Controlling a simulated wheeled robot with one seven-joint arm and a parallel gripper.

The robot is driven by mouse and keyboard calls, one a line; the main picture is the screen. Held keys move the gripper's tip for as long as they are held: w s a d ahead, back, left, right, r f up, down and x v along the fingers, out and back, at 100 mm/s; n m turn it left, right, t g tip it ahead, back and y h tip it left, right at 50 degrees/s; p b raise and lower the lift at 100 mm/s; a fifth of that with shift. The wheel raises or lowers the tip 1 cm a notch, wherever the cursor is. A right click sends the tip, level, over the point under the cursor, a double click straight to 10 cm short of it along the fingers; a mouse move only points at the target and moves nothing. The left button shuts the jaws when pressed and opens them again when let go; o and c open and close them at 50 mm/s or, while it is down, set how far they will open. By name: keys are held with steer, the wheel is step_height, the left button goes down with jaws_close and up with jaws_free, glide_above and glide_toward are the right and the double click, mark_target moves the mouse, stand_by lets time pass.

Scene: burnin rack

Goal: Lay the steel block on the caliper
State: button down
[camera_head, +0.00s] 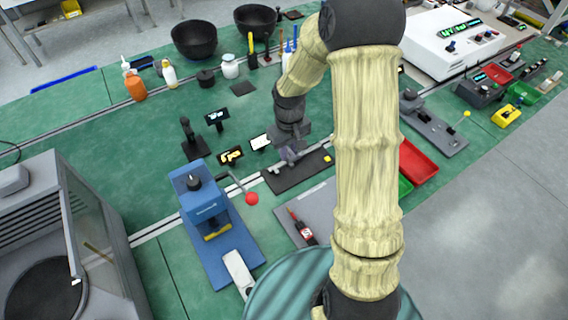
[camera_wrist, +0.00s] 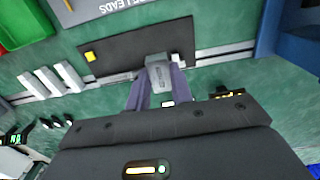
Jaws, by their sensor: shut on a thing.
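My gripper (camera_head: 290,154) is low over a dark rectangular plate (camera_head: 290,180) on the green bench. In the wrist view, its two purple fingers (camera_wrist: 160,92) are shut on a light grey block with a dark marking, the steel block (camera_wrist: 158,72). The block overlaps the near edge of the dark plate (camera_wrist: 140,42) in that picture; whether it touches the plate cannot be told. A small yellow piece (camera_wrist: 90,57) sits on the plate, and it also shows in the head view (camera_head: 328,158). I cannot identify the caliper with certainty in either view.
A blue press (camera_head: 205,205) with a red-knobbed lever stands left of the plate. Small display units (camera_head: 231,157) stand behind it. Red (camera_head: 418,160) and green trays are at right. Several pale bars (camera_wrist: 50,80) lie left in the wrist view.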

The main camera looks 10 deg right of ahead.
steer(key=shift+w, duration=0.35)
steer(key=shift+s, duration=0.1)
glide_above(288, 175)
steer(key=shift+f, duration=3.1)
steer(key=shift+f+p, duration=0.4)
steer(key=shift+f, duration=1.45)
